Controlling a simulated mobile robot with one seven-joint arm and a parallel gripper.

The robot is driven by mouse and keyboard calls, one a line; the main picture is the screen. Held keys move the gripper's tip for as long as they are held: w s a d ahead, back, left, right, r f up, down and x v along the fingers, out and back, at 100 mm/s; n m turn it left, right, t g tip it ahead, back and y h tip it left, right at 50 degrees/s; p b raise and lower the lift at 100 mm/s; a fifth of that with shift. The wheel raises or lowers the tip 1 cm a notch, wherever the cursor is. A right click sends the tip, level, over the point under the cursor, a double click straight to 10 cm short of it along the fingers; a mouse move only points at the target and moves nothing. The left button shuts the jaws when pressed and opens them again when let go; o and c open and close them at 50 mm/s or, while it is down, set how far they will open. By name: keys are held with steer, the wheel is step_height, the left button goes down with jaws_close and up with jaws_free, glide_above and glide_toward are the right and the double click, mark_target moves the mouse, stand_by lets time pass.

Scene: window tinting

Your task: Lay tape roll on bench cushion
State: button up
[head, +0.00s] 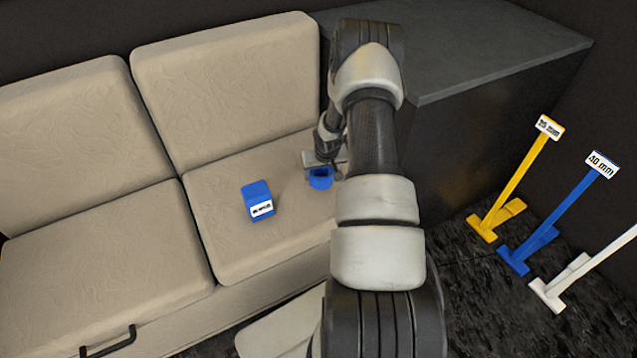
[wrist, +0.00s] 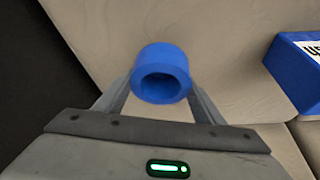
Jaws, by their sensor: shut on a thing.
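A blue tape roll (wrist: 161,60) is between the two fingers of my gripper (wrist: 160,92) in the wrist view, and the gripper is shut on it. Its open hole faces the camera. In the head view the blue roll (head: 320,178) shows at the end of my gripper (head: 322,168), over the right part of the beige bench cushion (head: 225,245). Whether the roll touches the cushion cannot be told. My arm hides the cushion's right end.
A blue box with a white label (head: 257,200) sits on the same cushion, left of my gripper. A dark counter (head: 480,50) stands to the right. Yellow (head: 510,185), blue (head: 560,215) and white (head: 590,270) labelled stands are on the dark floor. The left cushion (head: 100,260) is clear.

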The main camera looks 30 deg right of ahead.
mark_target(321, 178)
steer(key=shift+f+b, duration=0.45)
steer(key=shift+f, duration=1.25)
steer(key=shift+f, duration=0.15)
steer(key=o, duration=1.1)
steer(key=shift+r, duration=0.35)
steer(key=p+v, duration=0.3)
steer(key=v, duration=0.8)
steer(key=shift+r, duration=0.3)
steer(key=shift+s, duration=0.15)
